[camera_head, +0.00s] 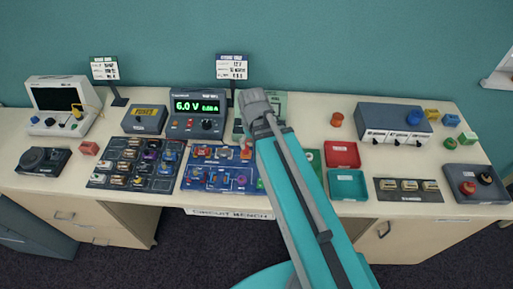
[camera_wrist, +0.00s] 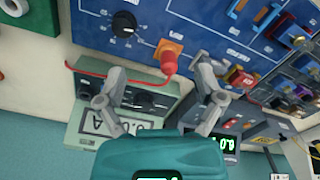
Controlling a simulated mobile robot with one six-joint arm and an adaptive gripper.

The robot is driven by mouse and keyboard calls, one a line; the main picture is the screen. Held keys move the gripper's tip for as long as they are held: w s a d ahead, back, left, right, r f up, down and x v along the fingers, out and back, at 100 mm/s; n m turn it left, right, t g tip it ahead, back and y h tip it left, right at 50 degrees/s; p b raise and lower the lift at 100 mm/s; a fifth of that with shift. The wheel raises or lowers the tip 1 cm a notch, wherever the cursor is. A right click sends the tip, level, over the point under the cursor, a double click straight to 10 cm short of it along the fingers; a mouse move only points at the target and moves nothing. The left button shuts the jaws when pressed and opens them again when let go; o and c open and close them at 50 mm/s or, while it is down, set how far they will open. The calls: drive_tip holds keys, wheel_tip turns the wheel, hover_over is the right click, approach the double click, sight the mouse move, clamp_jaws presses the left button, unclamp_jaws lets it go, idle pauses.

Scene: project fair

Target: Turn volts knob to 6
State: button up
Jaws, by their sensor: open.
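The dark grey power supply (camera_head: 197,115) stands at the back of the bench, and its green display reads 6.0 V. Small knobs, one red, sit on its front below the display; I cannot read which is volts. In the wrist view the power supply (camera_wrist: 225,146) is at the lower right, partly hidden by my gripper. My gripper (camera_wrist: 160,68) is open, its fingers spread with nothing held. It is over the green meter (camera_wrist: 145,98), to the right of the power supply in the head view. There my arm hides the fingers.
A blue circuit board (camera_head: 218,170) with coloured parts lies in front of the power supply. A red lead (camera_wrist: 100,71) runs from a red plug on the board. A parts tray (camera_head: 136,163), an oscilloscope (camera_head: 58,105) and red and teal bins (camera_head: 347,185) stand around.

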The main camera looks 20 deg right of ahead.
drive_tip(key=shift+s+d+f+m, duration=0.1)
drive_tip(key=shift+s+d+m, duration=0.15)
drive_tip(key=shift+s, duration=0.15)
drive_tip(key=shift+s+d+f+m, duration=0.1)
drive_tip(key=shift+s+m, duration=0.15)
drive_tip(key=shift+s, duration=0.15)
